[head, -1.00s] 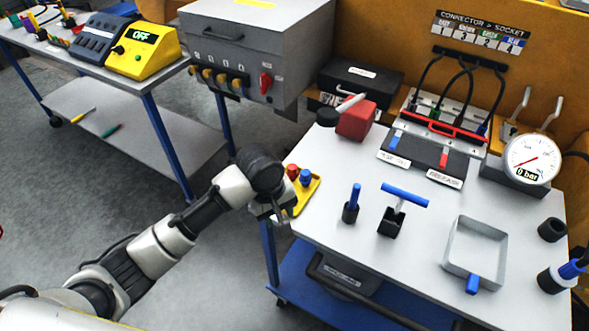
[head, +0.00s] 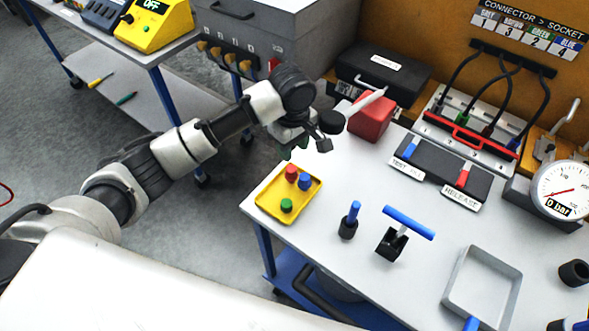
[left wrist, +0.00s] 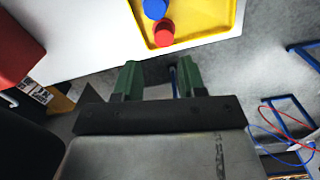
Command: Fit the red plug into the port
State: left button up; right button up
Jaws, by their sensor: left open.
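The red plug (head: 291,172) stands in a yellow tray (head: 262,204) at the worktable's left edge, with a blue plug (head: 304,182) close beside it and a green plug (head: 287,205) nearer the front. My left gripper (head: 293,148) is open and empty above and behind the tray. In the left wrist view its green fingers (left wrist: 157,80) are spread apart, and the red plug (left wrist: 165,35) lies beyond the fingertips, not between them. I cannot tell which opening is the port. My right gripper is not in view.
A red block (head: 371,117) with a pale lever stands right of my left gripper. A grey cabinet (head: 283,31) with brass fittings is behind. A blue-topped peg (head: 349,222) and a blue T-handle (head: 409,222) stand right of the tray. The tabletop between is clear.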

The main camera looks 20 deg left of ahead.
aim_at(291, 168)
pick_arm(q)
notch_tip(291, 168, down, 4)
jog(key=shift+s, duration=0.15)
jog(key=shift+f, duration=0.65)
notch_tip(291, 168, down, 5)
jog(key=shift+a+p, duration=0.15)
jog(key=shift+p, duration=0.6)
jog(key=shift+c, duration=0.3)
jog(key=c, duration=0.5)
jog(key=shift+o, duration=0.2)
